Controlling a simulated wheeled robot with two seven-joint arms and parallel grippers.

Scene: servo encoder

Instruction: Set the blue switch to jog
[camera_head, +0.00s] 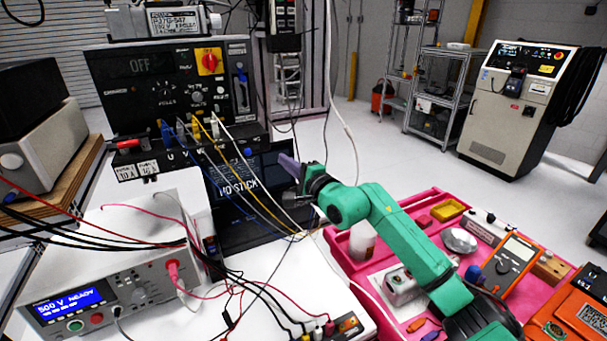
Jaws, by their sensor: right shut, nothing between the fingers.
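A black control panel (125,95) stands at the upper left, with a display that reads OFF. A small blue switch (241,75) sits on the panel's right side, in a slot; its setting labels are too small to read. A second small blue part (247,152) shows lower, near the panel's foot. My right gripper (288,166) has purple-grey fingers and is shut and empty. It is in front of a dark screen, below and to the right of the switch, apart from it. My left gripper is not in view.
A red knob (209,61) is on the panel, and several coloured cables run from its sockets. A white instrument (130,250) with a lit blue display stands front left. A pink tray (345,268) with tools lies under my green right arm. A grey cabinet (515,105) stands at the back right.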

